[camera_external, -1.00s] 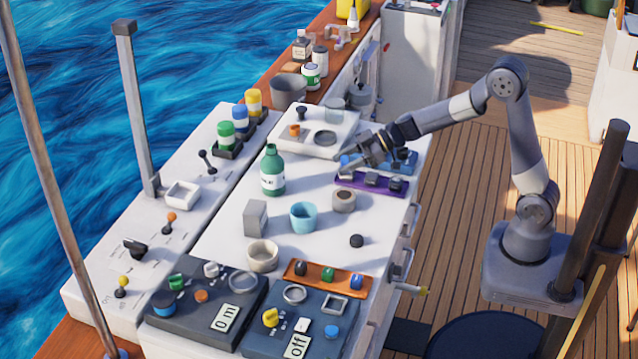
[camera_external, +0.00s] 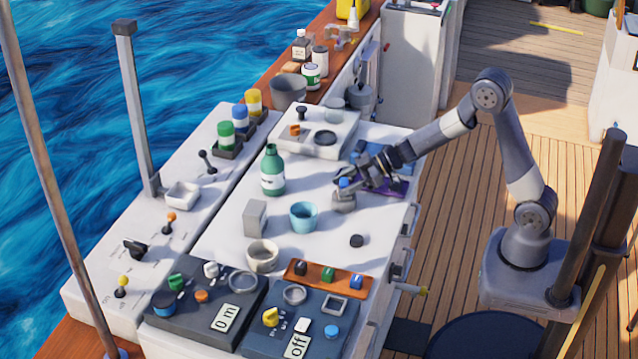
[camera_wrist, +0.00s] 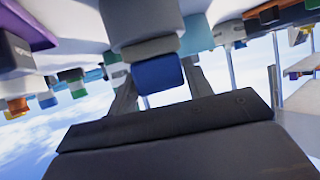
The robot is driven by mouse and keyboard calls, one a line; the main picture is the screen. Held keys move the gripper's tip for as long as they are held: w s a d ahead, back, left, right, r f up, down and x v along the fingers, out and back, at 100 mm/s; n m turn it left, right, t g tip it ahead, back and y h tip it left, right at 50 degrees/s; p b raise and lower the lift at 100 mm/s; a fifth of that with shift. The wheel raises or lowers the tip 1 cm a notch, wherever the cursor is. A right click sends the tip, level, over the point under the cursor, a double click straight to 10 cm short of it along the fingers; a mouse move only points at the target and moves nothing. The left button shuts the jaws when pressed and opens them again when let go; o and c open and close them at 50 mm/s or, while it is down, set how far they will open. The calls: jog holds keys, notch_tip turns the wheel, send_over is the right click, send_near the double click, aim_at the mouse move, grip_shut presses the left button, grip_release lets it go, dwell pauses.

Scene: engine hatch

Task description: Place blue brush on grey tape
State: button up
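The blue brush (camera_external: 345,183) is at the grey tape (camera_external: 343,202), upright on or just above its top. In the tilted wrist view the brush's blue end (camera_wrist: 157,74) shows beyond a narrower grey band, against the larger grey tape (camera_wrist: 140,20). My gripper (camera_external: 350,182) is low over the tape from the right. In the wrist view its two fingers (camera_wrist: 160,88) lie on either side of the blue end and look closed on it. Whether the brush bears fully on the tape cannot be told.
A purple tray (camera_external: 402,188) lies partly behind my gripper. A cyan cup (camera_external: 303,217) and a green bottle (camera_external: 272,170) stand to the left. A small black knob (camera_external: 356,241) is in front. The white top around it is clear.

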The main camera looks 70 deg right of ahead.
jog(key=o, duration=0.4)
jog(key=shift+r, duration=0.15)
jog(key=p+v, duration=0.1)
jog(key=v, duration=1.1)
